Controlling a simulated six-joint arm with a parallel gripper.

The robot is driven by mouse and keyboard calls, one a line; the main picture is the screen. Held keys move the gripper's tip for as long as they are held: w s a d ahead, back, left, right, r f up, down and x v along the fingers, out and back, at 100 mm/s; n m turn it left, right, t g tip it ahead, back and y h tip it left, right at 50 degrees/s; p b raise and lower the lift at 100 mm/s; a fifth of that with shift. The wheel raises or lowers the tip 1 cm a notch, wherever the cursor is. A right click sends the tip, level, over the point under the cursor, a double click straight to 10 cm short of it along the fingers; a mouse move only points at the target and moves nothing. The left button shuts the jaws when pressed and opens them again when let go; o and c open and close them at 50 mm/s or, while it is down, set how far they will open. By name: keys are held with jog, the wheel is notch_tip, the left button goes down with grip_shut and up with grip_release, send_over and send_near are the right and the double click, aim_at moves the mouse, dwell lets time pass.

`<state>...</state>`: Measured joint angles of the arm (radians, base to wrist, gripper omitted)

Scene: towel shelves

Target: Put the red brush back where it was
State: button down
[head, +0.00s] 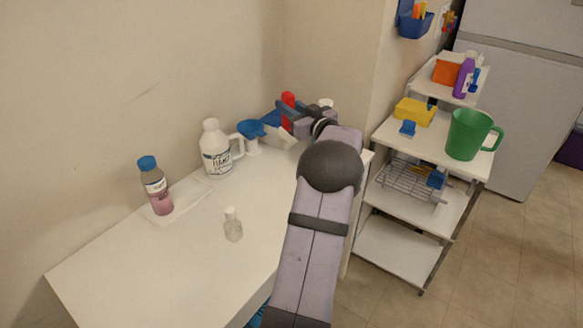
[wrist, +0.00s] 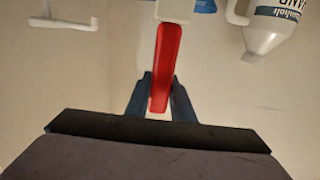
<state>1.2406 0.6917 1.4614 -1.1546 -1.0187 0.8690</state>
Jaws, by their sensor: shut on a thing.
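The red brush shows its red handle (wrist: 164,65) in the wrist view, lying between the two blue fingers of my gripper (wrist: 161,97). My gripper is shut on it. In the head view the red part (head: 288,108) stands up beside my gripper (head: 284,117), near the back wall at the far end of the white table. A pale block at the handle's far end in the wrist view may be the brush head. My arm hides part of the table there, and I cannot tell whether the brush touches the table.
A white jug (head: 214,150), a blue funnel (head: 250,136), a bottle with a blue cap (head: 155,186) and a small clear bottle (head: 232,226) stand on the table (head: 150,262). A shelf cart (head: 405,250) at right holds a green pitcher (head: 467,135). The table's front left is clear.

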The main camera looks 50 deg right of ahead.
aim_at(292, 138)
jog(key=shift+s+d+f+m+h, duration=0.2)
jog(key=shift+d+f+m+h, duration=0.15)
jog(key=shift+d+f, duration=0.25)
jog(key=shift+f, duration=3.15)
jog(key=shift+f, duration=0.1)
jog(key=shift+f, duration=1.75)
jog(key=shift+f, duration=0.2)
jog(key=c, duration=1.5)
grip_release()
jog(key=shift+a, duration=0.1)
jog(key=shift+c, duration=0.2)
jog(key=shift+r, duration=0.1)
